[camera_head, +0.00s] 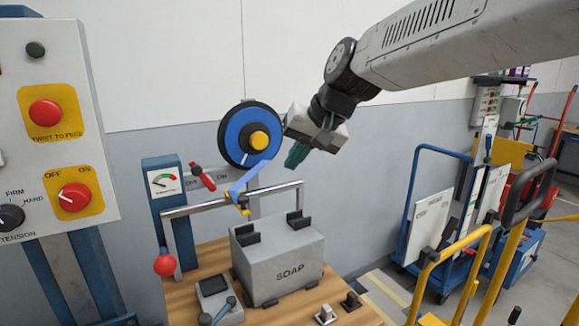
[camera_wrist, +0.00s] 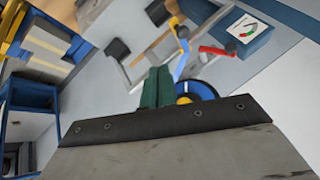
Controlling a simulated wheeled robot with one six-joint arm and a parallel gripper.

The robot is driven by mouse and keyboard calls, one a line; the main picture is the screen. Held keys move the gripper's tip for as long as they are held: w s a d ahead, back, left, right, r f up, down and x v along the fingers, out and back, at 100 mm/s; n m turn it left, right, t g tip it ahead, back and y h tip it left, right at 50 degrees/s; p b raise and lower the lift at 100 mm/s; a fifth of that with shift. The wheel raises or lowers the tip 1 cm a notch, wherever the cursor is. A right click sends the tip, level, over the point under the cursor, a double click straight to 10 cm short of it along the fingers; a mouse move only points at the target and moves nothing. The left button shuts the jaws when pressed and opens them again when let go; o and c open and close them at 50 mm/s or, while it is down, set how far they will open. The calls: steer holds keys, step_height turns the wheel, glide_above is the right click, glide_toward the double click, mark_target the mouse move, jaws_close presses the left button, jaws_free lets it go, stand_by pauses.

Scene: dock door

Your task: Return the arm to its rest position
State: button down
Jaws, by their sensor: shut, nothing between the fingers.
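My arm (camera_head: 440,45) reaches in from the upper right of the head view. My gripper (camera_head: 296,155) hangs at its end, pointing down and left. Its green fingers are together with nothing between them. In the head view it is just right of the blue strap reel (camera_head: 238,135) and above the grey SOAP box (camera_head: 283,265); the exact gap cannot be told. In the wrist view the green fingers (camera_wrist: 157,88) show in the middle, with part of the blue reel (camera_wrist: 203,90) behind them.
A metal frame (camera_head: 175,212) with a red ball knob stands over the wooden bench (camera_head: 212,258). A control panel (camera_head: 60,130) is at left, a gauge box (camera_head: 163,182) beside the frame. Blue (camera_head: 412,200) and yellow (camera_head: 415,295) trolleys stand at right. The air above the box looks clear.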

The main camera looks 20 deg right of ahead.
stand_by(0.4)
steer(key=s+d+f+g+h, duration=0.1)
steer(key=s+f, duration=0.3)
steer(key=s, duration=0.5)
steer(key=s+d+f+n+g+h, duration=0.1)
steer(key=s+d+f+g, duration=0.1)
steer(key=s, duration=0.7)
steer(key=s+d+f+g+h, duration=0.1)
steer(key=s+d+f+h, duration=0.1)
steer(key=s+d+f, duration=0.3)
steer(key=s, duration=0.4)
steer(key=shift+s+f+n, duration=0.3)
steer(key=shift+f+n, duration=0.05)
steer(key=shift+n, duration=0.05)
